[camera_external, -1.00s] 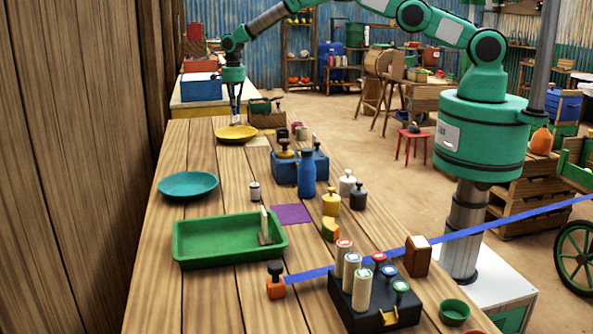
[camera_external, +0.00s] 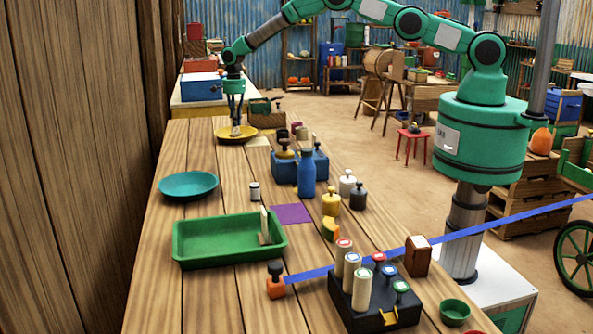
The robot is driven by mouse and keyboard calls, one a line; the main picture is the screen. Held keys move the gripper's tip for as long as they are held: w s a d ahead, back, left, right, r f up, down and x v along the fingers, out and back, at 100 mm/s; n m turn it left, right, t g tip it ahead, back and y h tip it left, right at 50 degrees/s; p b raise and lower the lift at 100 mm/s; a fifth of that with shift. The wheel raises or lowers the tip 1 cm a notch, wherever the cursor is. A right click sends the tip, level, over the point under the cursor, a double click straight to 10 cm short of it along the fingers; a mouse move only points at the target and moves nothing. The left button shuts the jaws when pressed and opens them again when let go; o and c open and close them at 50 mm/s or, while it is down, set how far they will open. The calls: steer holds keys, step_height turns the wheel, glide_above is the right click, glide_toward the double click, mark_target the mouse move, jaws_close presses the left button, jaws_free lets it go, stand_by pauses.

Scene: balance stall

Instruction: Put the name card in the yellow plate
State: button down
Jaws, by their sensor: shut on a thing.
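The yellow plate (camera_external: 221,136) lies at the far end of the wooden table. My gripper (camera_external: 236,122) is over the plate, pointing down, and is shut on a small pale piece that looks like the name card (camera_external: 236,131). The card is low at the plate's middle; I cannot tell whether it touches the plate. The fingers partly hide it, and its face is too small to read.
A green tray (camera_external: 190,258) with a pale upright piece stands nearer. A teal plate (camera_external: 188,186), a blue bottle (camera_external: 306,175), a blue weight box (camera_external: 284,170) and several weights stand around. A wooden block (camera_external: 267,120) is right behind the yellow plate.

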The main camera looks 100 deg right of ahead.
mark_target(236, 134)
steer(key=c, duration=1.7)
jaws_free()
steer(key=shift+r, duration=0.15)
steer(key=shift+r+p, duration=0.7)
steer(key=shift+r, duration=2.65)
